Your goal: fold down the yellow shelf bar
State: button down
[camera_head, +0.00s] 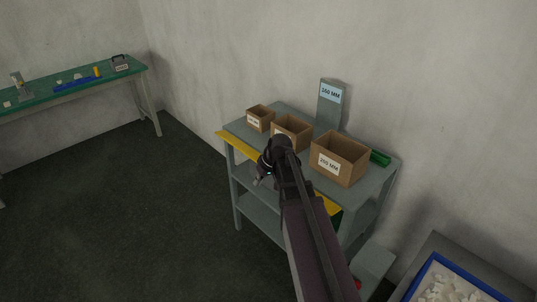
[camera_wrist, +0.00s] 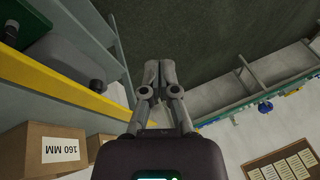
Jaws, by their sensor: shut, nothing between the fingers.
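The yellow shelf bar (camera_head: 240,146) runs along the front edge of the grey shelf unit's top (camera_head: 234,126). My arm hides its middle, and its right end (camera_head: 331,206) shows past the arm. I cannot tell from these views whether it stands up or is folded. In the wrist view the bar (camera_wrist: 68,92) crosses the left side as a wide yellow strip. My gripper (camera_head: 260,180) is at the front side of the bar.
Cardboard boxes (camera_head: 340,158) stand on the shelf top behind the bar, with a grey 160 MM block (camera_head: 331,105) and a green part (camera_head: 380,158). A blue-edged tray (camera_head: 455,283) is at lower right. A green-topped bench (camera_head: 72,82) is far left. The floor between is clear.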

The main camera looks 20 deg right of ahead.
jog(key=w+d+r+t+y, duration=0.1)
jog(key=w+d+r+t, duration=0.1)
jog(key=w+d, duration=0.3)
jog(key=w+d+r+n+t+y, duration=0.1)
jog(key=w+d, duration=0.4)
jog(key=d, duration=0.7)
notch_tip(320, 180, up, 2)
jog(key=shift+w+r+t+y, duration=0.2)
jog(key=shift+w+t+y, duration=0.2)
jog(key=shift+t+y, duration=0.25)
jog(key=b+x, duration=0.3)
jog(key=x, duration=0.2)
jog(key=b+x, duration=0.4)
jog(key=x, duration=0.1)
jog(key=shift+a+f, duration=0.1)
jog(key=shift+f, duration=0.4)
jog(key=shift+s+a+f+b, duration=0.1)
jog(key=shift+a+f+b, duration=0.2)
jog(key=shift+f+b, duration=0.4)
jog(key=shift+s+a+f+b, duration=0.15)
jog(key=shift+a+f+b, duration=0.15)
jog(key=shift+f+b, duration=0.4)
jog(key=shift+r, duration=0.15)
jog(key=shift+s+d, duration=0.1)
jog(key=shift+d, duration=0.1)
